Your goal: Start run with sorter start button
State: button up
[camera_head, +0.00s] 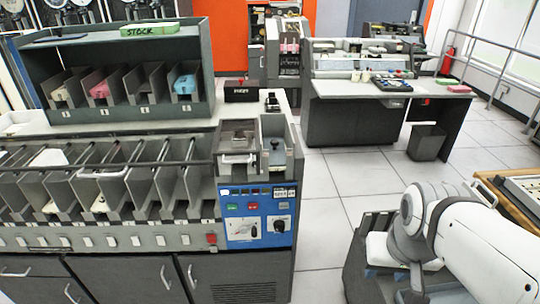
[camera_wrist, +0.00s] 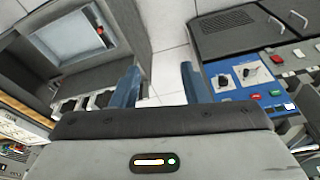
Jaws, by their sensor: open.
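The sorter (camera_head: 200,262) fills the left of the head view. Its blue control panel (camera_head: 258,236) carries a green button (camera_head: 232,207), a red button (camera_head: 252,206), small displays and two dials. The panel also shows at right in the wrist view (camera_wrist: 236,86), with a red button (camera_wrist: 253,96) and a green button (camera_wrist: 275,93). Which one is the start button cannot be read. My gripper (camera_wrist: 160,78) is open and empty, its two blue fingers apart over the floor, left of the panel and not touching it. In the head view my arm is at lower right; the fingers are not clearly visible.
Card pockets (camera_head: 92,190) line the sorter's left, with a stock rack (camera_head: 125,75) above. A desk (camera_head: 385,90) and a bin (camera_head: 427,141) stand behind. The tiled floor (camera_head: 345,185) between sorter and arm is clear. A grey machine (camera_wrist: 80,45) is at left in the wrist view.

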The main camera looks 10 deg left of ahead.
grip_shut()
dwell(1.5)
